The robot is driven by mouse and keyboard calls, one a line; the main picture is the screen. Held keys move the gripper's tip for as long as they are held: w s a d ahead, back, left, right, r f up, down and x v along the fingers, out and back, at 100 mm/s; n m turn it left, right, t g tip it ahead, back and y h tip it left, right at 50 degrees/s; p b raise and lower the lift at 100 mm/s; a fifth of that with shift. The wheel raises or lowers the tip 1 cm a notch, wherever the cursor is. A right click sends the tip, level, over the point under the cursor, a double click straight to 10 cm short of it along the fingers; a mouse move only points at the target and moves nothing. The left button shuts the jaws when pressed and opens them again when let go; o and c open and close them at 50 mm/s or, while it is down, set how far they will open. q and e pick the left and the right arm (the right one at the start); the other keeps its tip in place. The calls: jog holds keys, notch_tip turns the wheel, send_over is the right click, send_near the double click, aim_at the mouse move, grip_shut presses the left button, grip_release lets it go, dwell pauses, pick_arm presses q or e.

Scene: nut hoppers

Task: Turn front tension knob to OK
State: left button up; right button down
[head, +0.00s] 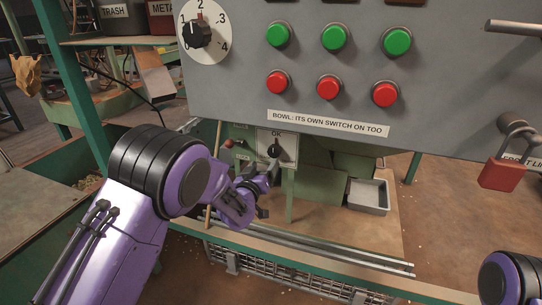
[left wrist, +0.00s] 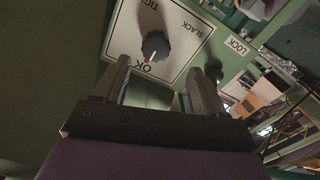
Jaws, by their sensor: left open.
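The front tension knob (head: 274,150) is a dark knob on a white square plate (head: 290,147) with OK at its top, low behind the grey panel. In the left wrist view the knob (left wrist: 155,45) stands on the plate (left wrist: 178,28), marked OK, SLACK and a partly cut-off TIGHT. A pale mark on the knob lies on its OK side. My left gripper (head: 262,180) is just below the knob in the head view. In the left wrist view its fingers (left wrist: 160,68) are apart, with the knob beyond and between their tips. No contact shows. My right gripper is out of view.
The grey panel (head: 440,120) with green and red buttons overhangs the knob. A LOCK label (left wrist: 237,46) and a dark knob (left wrist: 214,70) are beside the plate. A metal tray (head: 369,196) stands to the right. A red padlock (head: 500,174) hangs at far right.

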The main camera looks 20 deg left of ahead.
aim_at(273, 154)
pick_arm(q)
jog(key=w, duration=0.2)
jog(key=w+b, duration=0.1)
jog(key=w, duration=0.1)
jog(key=w+d, duration=0.1)
jog(key=w, duration=0.2)
jog(key=shift+f, duration=0.2)
jog(key=shift+w+r+b, duration=0.1)
jog(key=shift+w+b, duration=0.2)
jog(key=c, duration=1.1)
jog(key=shift+o, duration=0.2)
jog(key=shift+r+m+p, duration=0.15)
jog(key=shift+m+p, duration=0.15)
jog(key=shift+p, duration=0.3)
jog(key=shift+f, duration=0.2)
jog(key=o, duration=1.1)
jog(key=shift+c, duration=0.2)
